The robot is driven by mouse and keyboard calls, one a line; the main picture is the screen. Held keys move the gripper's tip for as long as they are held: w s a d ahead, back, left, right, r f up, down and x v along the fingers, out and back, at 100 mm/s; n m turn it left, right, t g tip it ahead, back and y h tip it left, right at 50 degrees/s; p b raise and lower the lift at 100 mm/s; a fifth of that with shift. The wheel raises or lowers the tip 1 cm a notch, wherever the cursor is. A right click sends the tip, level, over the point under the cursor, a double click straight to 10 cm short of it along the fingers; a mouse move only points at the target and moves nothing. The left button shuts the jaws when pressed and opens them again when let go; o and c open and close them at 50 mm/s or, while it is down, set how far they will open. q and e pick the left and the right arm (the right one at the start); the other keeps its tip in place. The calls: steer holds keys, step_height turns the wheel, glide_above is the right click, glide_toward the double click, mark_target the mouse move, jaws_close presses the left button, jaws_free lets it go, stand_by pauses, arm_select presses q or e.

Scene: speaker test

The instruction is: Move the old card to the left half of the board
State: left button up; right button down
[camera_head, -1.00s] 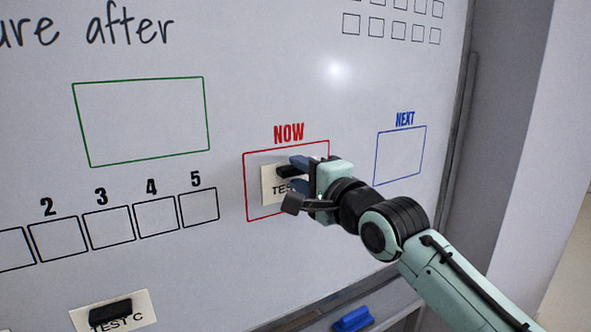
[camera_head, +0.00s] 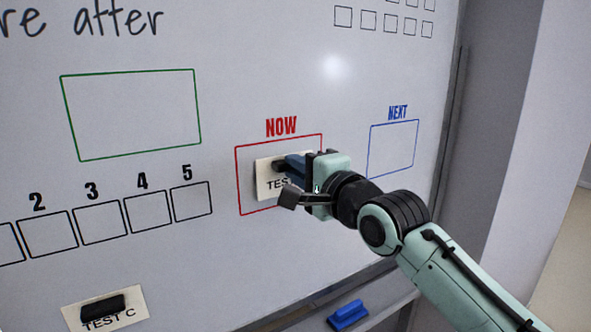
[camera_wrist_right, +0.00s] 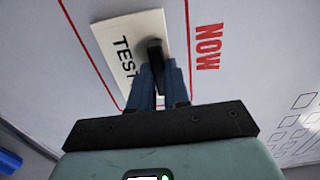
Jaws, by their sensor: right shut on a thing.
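The old card, a cream card marked "TEST" (camera_head: 268,186), is inside the red NOW box (camera_head: 238,180) on the whiteboard (camera_head: 230,255). Its last letter is hidden by my gripper. A black magnet or handle (camera_wrist_right: 154,49) sits on the card. My right gripper (camera_head: 287,167) is at the card's right part, its blue fingers shut on the black handle. In the right wrist view the card (camera_wrist_right: 118,45) shows beyond the fingers (camera_wrist_right: 158,75). I cannot tell whether the card still touches the board. My left gripper is not in view.
A "TEST C" card (camera_head: 128,312) with a black handle is at the lower left. A green box (camera_head: 130,158), numbered squares (camera_head: 101,222) and an empty blue NEXT box (camera_head: 392,150) are drawn on the board. A blue eraser-like object (camera_head: 348,315) is on the ledge below.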

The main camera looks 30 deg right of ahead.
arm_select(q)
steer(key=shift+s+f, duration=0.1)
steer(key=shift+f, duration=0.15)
arm_select(e)
steer(key=shift+s, duration=0.35)
steer(key=shift+s, duration=0.1)
arm_select(q)
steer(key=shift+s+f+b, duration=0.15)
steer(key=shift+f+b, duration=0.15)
steer(key=shift+b, duration=0.15)
arm_select(e)
steer(key=shift+s, duration=0.55)
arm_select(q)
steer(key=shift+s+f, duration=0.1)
arm_select(e)
steer(key=shift+s, duration=0.2)
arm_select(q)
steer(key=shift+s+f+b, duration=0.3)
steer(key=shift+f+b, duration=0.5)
arm_select(e)
steer(key=shift+s+d, duration=0.2)
steer(key=shift+s, duration=1.55)
